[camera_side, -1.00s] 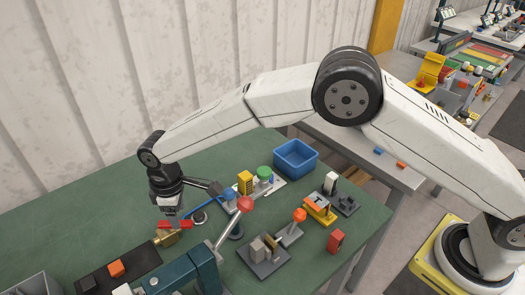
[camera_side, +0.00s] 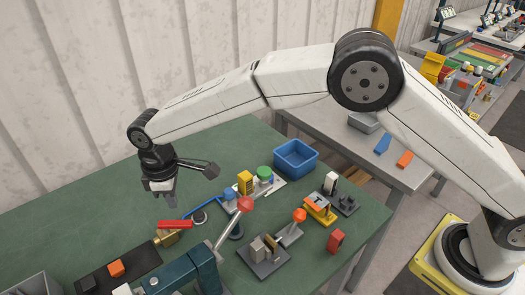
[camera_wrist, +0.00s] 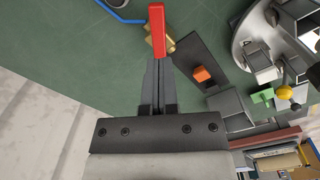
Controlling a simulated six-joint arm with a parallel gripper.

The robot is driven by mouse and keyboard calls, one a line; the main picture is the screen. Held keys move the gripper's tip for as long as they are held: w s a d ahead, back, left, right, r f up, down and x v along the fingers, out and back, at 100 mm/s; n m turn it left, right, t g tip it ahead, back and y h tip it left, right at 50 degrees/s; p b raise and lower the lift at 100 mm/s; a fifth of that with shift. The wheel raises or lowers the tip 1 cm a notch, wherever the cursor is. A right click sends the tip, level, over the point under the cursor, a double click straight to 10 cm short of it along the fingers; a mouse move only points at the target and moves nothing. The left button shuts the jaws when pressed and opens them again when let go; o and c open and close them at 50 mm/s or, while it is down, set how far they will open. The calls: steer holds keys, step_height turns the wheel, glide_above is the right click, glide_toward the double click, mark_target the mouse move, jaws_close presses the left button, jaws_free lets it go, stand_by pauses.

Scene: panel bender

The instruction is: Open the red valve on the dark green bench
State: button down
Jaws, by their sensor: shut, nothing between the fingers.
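The valve has a red bar handle (camera_side: 174,225) on a brass body (camera_side: 167,238). It sits on the dark green bench (camera_side: 100,215), left of the lever with the red ball. My gripper (camera_side: 172,202) is shut and empty, pointing down above the handle with a visible gap. In the wrist view the shut fingers (camera_wrist: 158,62) point at the red handle (camera_wrist: 157,30) and overlap its near end in the picture. The brass body (camera_wrist: 168,44) is partly hidden there under the handle and fingers.
A blue tube (camera_side: 205,202) curves beside the valve. A teal machine with a red-ball lever (camera_side: 245,204) stands close at the right. A dark plate with an orange block (camera_side: 116,268) lies at front left. A blue bin (camera_side: 296,157) stands farther back. The bench's back left is clear.

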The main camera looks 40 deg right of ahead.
mark_target(176, 227)
steer(key=s+a+n+t+h, duration=0.1)
steer(key=s+a+n, duration=0.2)
steer(key=n, duration=0.5)
steer(key=s+a+r+n+t+h, duration=0.1)
steer(key=s+a+n+t, duration=0.1)
steer(key=s+n, duration=0.3)
steer(key=a+n, duration=0.1)
steer(key=n, duration=0.3)
steer(key=shift+s+r, duration=0.15)
steer(key=shift+s, duration=0.15)
steer(key=x, duration=0.9)
steer(key=shift+w+d+f, duration=0.15)
steer(key=shift+d+f, duration=0.1)
steer(key=shift+d, duration=0.05)
steer(key=shift+w+d+f, duration=0.1)
steer(key=shift+w+d, duration=0.3)
steer(key=shift+w, duration=0.2)
steer(key=shift+w+d+f, duration=0.1)
steer(key=shift+w+d, duration=0.3)
steer(key=shift+w, duration=0.15)
steer(key=shift+w+d, duration=0.4)
steer(key=shift+w, duration=0.1)
